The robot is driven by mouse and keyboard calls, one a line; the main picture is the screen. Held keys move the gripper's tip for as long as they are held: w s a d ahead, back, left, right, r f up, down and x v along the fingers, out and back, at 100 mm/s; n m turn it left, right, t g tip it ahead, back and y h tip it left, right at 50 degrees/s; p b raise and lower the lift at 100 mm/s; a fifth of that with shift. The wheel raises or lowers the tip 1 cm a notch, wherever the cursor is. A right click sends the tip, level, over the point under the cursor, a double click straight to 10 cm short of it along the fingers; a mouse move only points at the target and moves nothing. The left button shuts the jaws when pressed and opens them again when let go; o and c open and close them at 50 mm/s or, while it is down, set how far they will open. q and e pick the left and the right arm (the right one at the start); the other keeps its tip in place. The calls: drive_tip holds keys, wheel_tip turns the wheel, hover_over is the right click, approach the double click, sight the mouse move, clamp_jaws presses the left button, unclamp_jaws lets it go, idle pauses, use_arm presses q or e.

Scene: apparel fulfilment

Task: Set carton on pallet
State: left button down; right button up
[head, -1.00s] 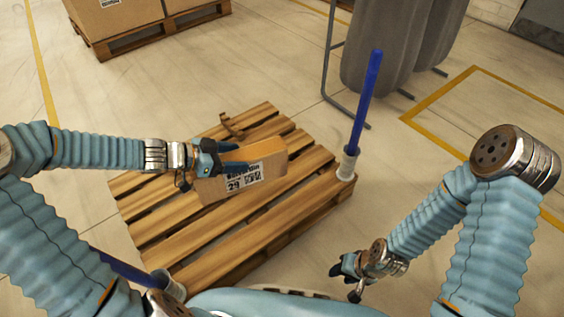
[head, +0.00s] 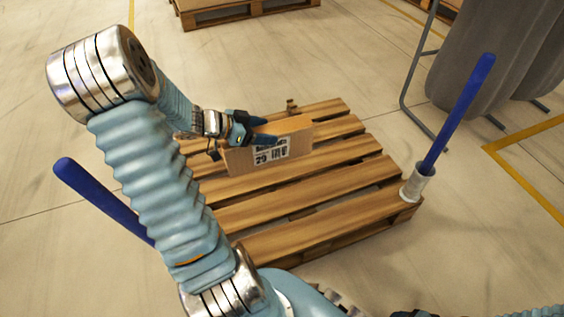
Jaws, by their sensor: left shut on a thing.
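A brown carton (head: 296,129) with a white printed label facing me is over the far middle part of the wooden pallet (head: 330,228). My left gripper (head: 265,140) is shut on the carton at its left upper side. The carton looks slightly tilted, and I cannot tell whether its bottom touches the slats. The left arm hides the pallet's left side. My right gripper is not visible; only a sliver of that arm shows at the bottom right edge.
A blue post (head: 459,113) in a pale socket stands at the pallet's right corner. Another blue post (head: 103,200) leans at the left behind my arm. Grey rolls (head: 495,65) on a metal frame stand at upper right. Another pallet (head: 235,10) is at the top. Bare floor surrounds the pallet.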

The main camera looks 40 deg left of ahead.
use_arm(q)
drive_tip(key=w+a+f+b, duration=0.1)
drive_tip(key=w+f, duration=1.2)
drive_tip(key=shift+w+a, duration=0.25)
drive_tip(key=shift+w, duration=0.05)
drive_tip(key=shift+c, duration=0.8)
unclamp_jaws()
drive_tip(key=v, duration=1.2)
drive_tip(key=shift+p, duration=0.4)
